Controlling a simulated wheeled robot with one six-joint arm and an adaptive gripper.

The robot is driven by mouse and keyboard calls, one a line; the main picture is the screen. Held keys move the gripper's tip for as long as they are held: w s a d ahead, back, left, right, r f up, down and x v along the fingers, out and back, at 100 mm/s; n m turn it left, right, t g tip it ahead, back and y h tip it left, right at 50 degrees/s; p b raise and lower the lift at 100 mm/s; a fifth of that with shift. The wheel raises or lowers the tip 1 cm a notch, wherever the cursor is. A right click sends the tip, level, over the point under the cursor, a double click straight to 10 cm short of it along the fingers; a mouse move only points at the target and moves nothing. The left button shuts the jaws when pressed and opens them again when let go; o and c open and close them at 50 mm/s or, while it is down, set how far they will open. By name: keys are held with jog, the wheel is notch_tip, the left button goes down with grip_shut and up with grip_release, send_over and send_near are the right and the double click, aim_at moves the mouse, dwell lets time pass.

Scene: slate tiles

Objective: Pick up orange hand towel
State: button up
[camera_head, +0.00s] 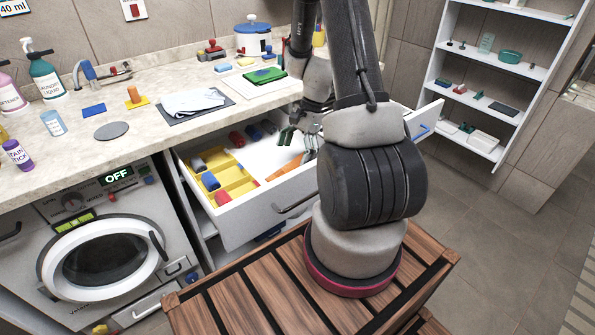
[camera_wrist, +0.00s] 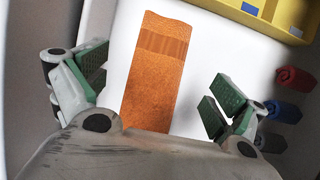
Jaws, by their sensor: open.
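The orange hand towel (camera_wrist: 157,78) lies flat on the white floor of an open drawer, long side running away from me in the wrist view. In the head view only a strip of the towel (camera_head: 285,168) shows, beside my arm. My gripper (camera_wrist: 155,92) is open, with green-padded fingers on either side of the towel and apart from it. In the head view my gripper (camera_head: 298,142) hangs over the drawer, partly hidden by my arm. The near end of the towel is hidden by my gripper's body in the wrist view.
A yellow divided tray (camera_head: 238,181) with coloured rolls fills the drawer's left part. Rolled red and blue cloths (camera_wrist: 294,92) lie beside the towel. The drawer walls (camera_head: 262,207) enclose the space. The counter (camera_head: 145,132) above holds bottles, folded cloths and a pot.

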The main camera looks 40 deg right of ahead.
aim_at(290, 169)
jog(key=x, duration=0.6)
jog(key=shift+f, duration=0.25)
jog(key=shift+d, duration=0.1)
jog(key=c, duration=1.1)
